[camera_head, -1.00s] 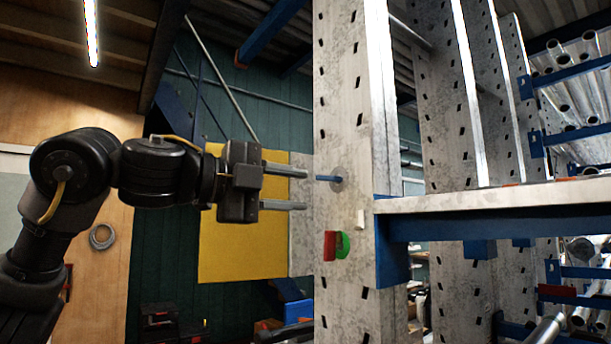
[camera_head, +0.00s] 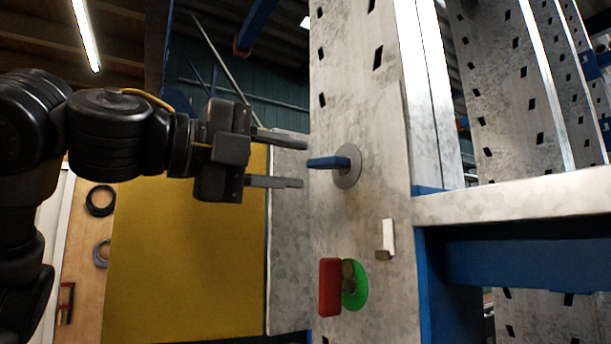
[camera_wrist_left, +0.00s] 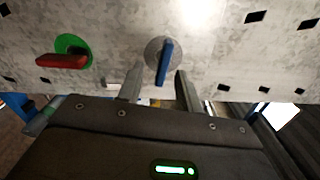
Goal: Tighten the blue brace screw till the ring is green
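The blue brace screw (camera_head: 328,162) sticks out of a grey round ring (camera_head: 349,167) on the galvanised upright. In the left wrist view the blue screw (camera_wrist_left: 164,62) stands in front of its grey ring (camera_wrist_left: 153,50), beyond the gap between the fingertips. My left gripper (camera_head: 305,162) is open, its two fingers pointing at the screw, one above and one below its level in the head view. I cannot tell that either finger touches it. My right gripper is in neither view.
Below the screw a red handle (camera_head: 329,287) sits on a green disc (camera_head: 356,286). A small white peg (camera_head: 388,236) juts from the upright (camera_head: 385,120). A blue beam (camera_head: 520,262) runs off to the right. A yellow panel (camera_head: 185,260) stands behind my left arm.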

